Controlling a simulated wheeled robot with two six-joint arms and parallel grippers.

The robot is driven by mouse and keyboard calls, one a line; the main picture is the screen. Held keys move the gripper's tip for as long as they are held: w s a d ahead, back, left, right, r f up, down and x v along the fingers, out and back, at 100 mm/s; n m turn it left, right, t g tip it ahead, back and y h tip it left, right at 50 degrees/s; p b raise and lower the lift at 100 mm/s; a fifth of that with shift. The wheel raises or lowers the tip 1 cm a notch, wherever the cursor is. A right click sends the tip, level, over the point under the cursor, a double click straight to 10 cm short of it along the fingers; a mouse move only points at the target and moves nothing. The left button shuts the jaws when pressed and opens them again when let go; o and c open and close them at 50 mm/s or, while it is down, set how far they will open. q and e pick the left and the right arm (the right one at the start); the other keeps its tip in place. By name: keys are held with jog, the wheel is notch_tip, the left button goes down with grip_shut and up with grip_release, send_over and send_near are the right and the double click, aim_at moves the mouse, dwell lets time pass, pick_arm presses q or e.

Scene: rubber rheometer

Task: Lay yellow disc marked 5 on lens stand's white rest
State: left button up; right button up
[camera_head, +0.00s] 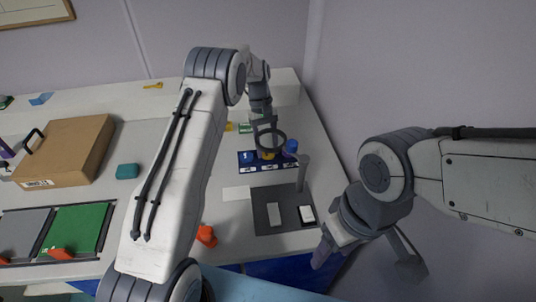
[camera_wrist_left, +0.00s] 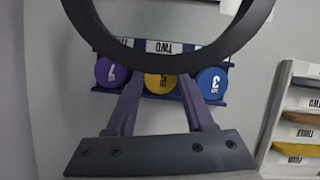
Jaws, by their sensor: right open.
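The yellow disc (camera_wrist_left: 160,83) sits in the middle of a blue rack (camera_head: 275,165), between a purple disc (camera_wrist_left: 111,72) and a blue disc marked 3 (camera_wrist_left: 211,83). Its own mark is hard to read. My left gripper (camera_wrist_left: 161,88) has its fingers apart on either side of the yellow disc. Whether they touch it is unclear. The lens stand has a dark ring (camera_wrist_left: 165,58), a grey post (camera_head: 302,173) and a dark base (camera_head: 262,222). Two pale pads, a left one (camera_head: 274,214) and a whiter right one (camera_head: 306,214), are on the base. My right gripper (camera_head: 366,268) is open, empty and off the table's right side.
The lens ring hangs close by my left gripper, over the rack. A labelled shelf unit (camera_wrist_left: 292,115) stands to the right in the left wrist view. A cardboard box (camera_head: 68,152), a teal block (camera_head: 127,171) and an orange object (camera_head: 206,236) are on the table.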

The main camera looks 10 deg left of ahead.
pick_arm(q)
jog(key=c, duration=0.3)
jog(key=shift+c, duration=0.2)
jog(key=shift+r, duration=0.2)
